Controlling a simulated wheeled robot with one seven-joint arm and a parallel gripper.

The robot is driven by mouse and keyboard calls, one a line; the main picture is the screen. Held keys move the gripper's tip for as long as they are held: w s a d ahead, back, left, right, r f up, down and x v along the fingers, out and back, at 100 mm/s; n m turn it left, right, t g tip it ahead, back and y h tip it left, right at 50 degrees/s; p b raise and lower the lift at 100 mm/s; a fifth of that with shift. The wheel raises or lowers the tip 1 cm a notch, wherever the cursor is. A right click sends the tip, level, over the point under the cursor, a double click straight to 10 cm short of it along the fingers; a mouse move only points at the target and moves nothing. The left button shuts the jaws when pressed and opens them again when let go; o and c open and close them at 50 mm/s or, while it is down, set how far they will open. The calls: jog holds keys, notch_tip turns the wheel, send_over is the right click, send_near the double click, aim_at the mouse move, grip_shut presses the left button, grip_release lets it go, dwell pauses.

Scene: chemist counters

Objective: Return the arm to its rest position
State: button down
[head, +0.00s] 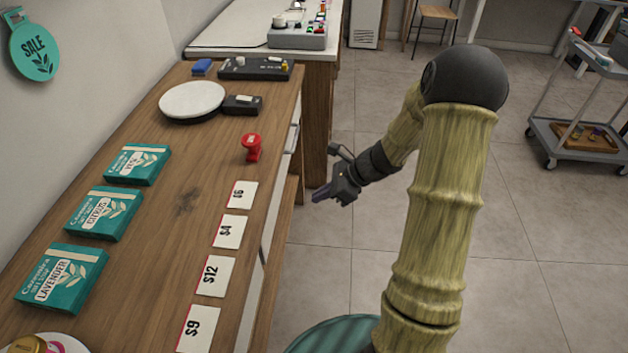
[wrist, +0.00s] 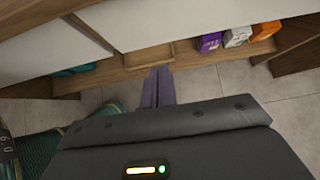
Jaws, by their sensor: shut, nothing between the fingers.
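My arm rises from the bottom of the head view and bends at a dark elbow, with the forearm reaching back down to the left. My gripper (head: 322,195) hangs in the air beside the right edge of the wooden counter (head: 185,200). It is shut and holds nothing. In the wrist view my gripper (wrist: 158,74) shows its purple fingers together, pointing toward the counter's lower front. The fingers appear close to a wooden shelf edge (wrist: 125,68) there, but I cannot tell the gap.
On the counter are teal soap boxes (head: 62,278), price cards (head: 215,275), a red stamp (head: 252,147) and a white round plate (head: 192,100). Purple, white and orange items (wrist: 238,36) sit on the lower shelf. A cart (head: 590,95) stands far right. Open floor (head: 340,280) lies right of the counter.

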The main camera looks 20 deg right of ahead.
jog(key=s+a+r+n+h, duration=0.2)
jog(key=s+r+n+h, duration=0.2)
jog(key=s+n, duration=0.55)
jog(key=s+a+r+n+h, duration=0.1)
jog(key=s+r+n+h, duration=0.4)
jog(key=n, duration=0.8)
jog(key=w+r+p+v, duration=0.1)
jog(key=w+p+v, duration=0.2)
jog(key=p+v, duration=1.1)
jog(key=shift+d+g+y+p, duration=0.3)
jog(key=shift+g+p, duration=0.1)
jog(key=shift+p, duration=0.75)
